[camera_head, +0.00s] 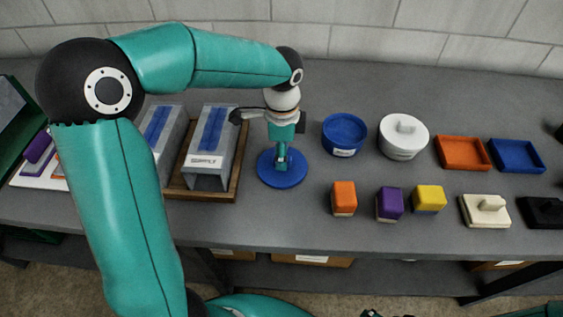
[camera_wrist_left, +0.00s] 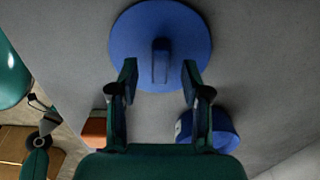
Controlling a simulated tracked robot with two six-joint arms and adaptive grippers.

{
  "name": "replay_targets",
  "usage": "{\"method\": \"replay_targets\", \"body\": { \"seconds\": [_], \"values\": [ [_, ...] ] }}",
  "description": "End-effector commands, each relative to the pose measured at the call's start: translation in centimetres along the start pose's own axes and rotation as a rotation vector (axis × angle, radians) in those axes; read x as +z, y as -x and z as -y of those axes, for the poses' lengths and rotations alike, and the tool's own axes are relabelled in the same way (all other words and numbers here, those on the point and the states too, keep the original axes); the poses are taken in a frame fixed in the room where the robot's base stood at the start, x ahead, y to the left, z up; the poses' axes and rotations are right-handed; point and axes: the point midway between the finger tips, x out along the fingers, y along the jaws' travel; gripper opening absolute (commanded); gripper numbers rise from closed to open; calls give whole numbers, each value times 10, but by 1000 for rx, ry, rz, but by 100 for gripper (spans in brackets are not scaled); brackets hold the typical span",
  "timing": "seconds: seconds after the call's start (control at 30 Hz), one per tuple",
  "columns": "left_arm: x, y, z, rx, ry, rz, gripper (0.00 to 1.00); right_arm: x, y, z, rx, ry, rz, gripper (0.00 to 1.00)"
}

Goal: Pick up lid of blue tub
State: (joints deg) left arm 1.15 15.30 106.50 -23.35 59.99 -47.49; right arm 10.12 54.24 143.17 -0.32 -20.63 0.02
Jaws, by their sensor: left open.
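The blue lid (camera_head: 283,176) is a round disc lying flat on the grey bench, left of the blue tub. In the left wrist view the lid (camera_wrist_left: 190,30) shows an upright blue handle (camera_wrist_left: 161,60) at its middle. The blue tub (camera_head: 345,134) stands open with a white label on its front; part of it shows in the left wrist view (camera_wrist_left: 222,130). My left gripper (camera_head: 282,160) points down over the lid. In the wrist view its open fingers (camera_wrist_left: 158,78) stand on either side of the handle, apart from it. My right gripper is not clearly in view.
A wooden tray (camera_head: 238,178) with grey metal ducts stands close left of the lid. Orange (camera_head: 344,198), purple (camera_head: 389,204) and yellow (camera_head: 429,199) blocks stand in front.

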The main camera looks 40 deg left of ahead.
Motion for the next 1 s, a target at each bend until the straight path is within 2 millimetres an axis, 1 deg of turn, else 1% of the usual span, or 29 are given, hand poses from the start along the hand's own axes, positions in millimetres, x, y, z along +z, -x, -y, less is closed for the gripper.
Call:
{"method": "replay_targets", "body": {
  "seconds": [0.03,0.1,0.17,0.43,0.67,0.7,0.73,1.0],
  "values": [
    [0,-8,0,3,0,2,48,0,1,0,0,0,0,88],
    [0,-16,0,3,1,1,48,0,1,0,0,0,0,88],
    [0,-20,0,2,2,1,48,0,1,0,0,0,0,88],
    [0,-23,0,-1,2,-1,48,0,1,0,0,0,0,88],
    [0,-23,0,-1,1,-1,10,0,1,0,0,0,0,88],
    [0,-23,0,-1,1,-1,3,0,1,0,0,0,0,88],
    [0,-23,0,-1,1,-1,0,0,1,0,0,0,0,88],
    [0,-22,0,-1,1,-1,0,0,1,0,0,0,0,88]
  ]
}}
